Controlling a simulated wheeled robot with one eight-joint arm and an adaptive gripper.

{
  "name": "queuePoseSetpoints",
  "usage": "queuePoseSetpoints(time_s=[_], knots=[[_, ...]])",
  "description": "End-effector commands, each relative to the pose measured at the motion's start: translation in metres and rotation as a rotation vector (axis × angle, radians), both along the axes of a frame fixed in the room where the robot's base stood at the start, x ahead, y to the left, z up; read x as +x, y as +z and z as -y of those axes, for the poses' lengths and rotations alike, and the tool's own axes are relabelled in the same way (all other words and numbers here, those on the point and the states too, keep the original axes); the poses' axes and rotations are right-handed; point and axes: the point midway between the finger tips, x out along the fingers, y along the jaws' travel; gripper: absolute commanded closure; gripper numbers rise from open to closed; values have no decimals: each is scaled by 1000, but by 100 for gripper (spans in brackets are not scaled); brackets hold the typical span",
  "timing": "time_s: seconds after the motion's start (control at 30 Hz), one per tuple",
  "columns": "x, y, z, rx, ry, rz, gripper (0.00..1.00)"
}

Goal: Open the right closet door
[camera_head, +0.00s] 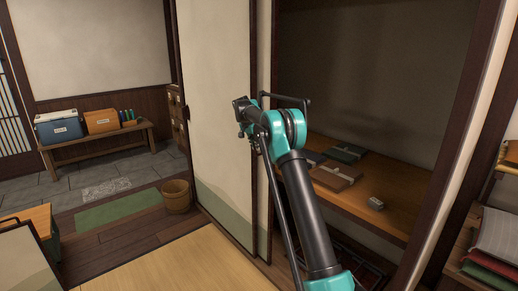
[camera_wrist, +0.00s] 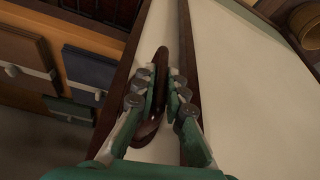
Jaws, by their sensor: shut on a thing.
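The closet opening at the right of the head view is open and shows a wooden shelf (camera_head: 340,199) inside. A cream sliding door panel (camera_head: 213,100) with dark edges and a green painted base stands left of the opening. A narrow strip of a second cream panel (camera_head: 264,205) shows between it and the opening. My gripper (camera_head: 242,130) is at these panels' edges, partly hidden by my wrist. In the wrist view, my gripper (camera_wrist: 166,100) is shut on a dark upright door handle (camera_wrist: 161,64) on a cream panel strip (camera_wrist: 166,20).
Flat folded items (camera_head: 335,175) and a small grey box (camera_head: 376,203) lie on the closet shelf. A wooden bucket (camera_head: 176,196) stands left of the door. A bench (camera_head: 100,143) holds a blue box (camera_head: 58,127) and an orange box (camera_head: 102,120). The tatami (camera_head: 170,268) in front is clear.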

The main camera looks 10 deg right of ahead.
Motion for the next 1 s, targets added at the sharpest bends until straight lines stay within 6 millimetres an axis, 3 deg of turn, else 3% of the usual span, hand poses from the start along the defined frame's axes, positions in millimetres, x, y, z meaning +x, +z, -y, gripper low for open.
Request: queuePoseSetpoints(time_s=[0.43,0.47,0.63,1.0], knots=[[3,0,-2,-1,0,-1,100],[3,0,-2,-1,0,-1,88],[3,0,-2,-1,0,-1,68],[1,5,-4,0,0,0,68]])
